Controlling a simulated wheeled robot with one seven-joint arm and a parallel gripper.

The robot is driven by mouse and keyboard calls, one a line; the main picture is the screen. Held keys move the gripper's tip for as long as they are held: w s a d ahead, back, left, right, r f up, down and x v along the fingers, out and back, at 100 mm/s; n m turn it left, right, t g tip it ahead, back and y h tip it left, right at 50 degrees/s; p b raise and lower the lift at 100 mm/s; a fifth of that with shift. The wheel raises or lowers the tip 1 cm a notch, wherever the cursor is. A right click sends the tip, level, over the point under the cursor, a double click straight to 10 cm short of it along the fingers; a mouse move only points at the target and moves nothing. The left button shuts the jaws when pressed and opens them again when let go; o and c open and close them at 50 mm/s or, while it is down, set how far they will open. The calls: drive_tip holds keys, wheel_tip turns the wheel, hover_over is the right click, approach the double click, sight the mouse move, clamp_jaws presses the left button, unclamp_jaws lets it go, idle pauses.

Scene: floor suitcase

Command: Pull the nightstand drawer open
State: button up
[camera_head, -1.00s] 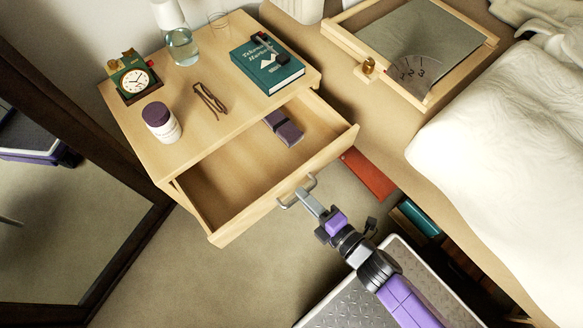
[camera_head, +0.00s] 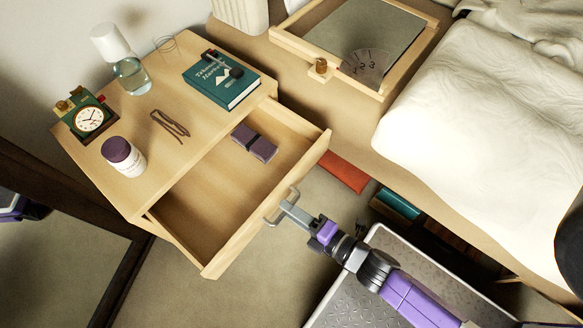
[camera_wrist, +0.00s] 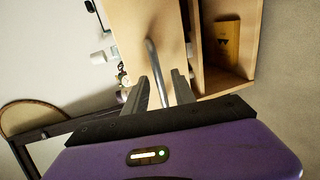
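The pale wood nightstand (camera_head: 147,117) stands at the left in the head view. Its drawer (camera_head: 208,202) is out a long way, with its inside showing. A dark purple folded item (camera_head: 255,143) lies in the drawer. The grey metal bar handle (camera_head: 274,213) is on the drawer front. My gripper (camera_head: 288,206) is at the handle. In the wrist view the handle (camera_wrist: 154,65) runs between the two fingers of my gripper (camera_wrist: 161,82), with a gap visible between them. The fingers look open around the bar; contact is unclear.
A clock (camera_head: 89,119), a purple-capped jar (camera_head: 123,157), a bottle (camera_head: 130,73), glasses (camera_head: 170,124) and a green book (camera_head: 222,80) are on the nightstand top. The bed (camera_head: 480,120) is at the right. A dark-framed mirror (camera_head: 45,270) is at lower left. Carpet shows below the drawer.

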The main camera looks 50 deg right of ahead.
drive_tip(key=v, duration=0.8)
drive_tip(key=shift+p, duration=0.45)
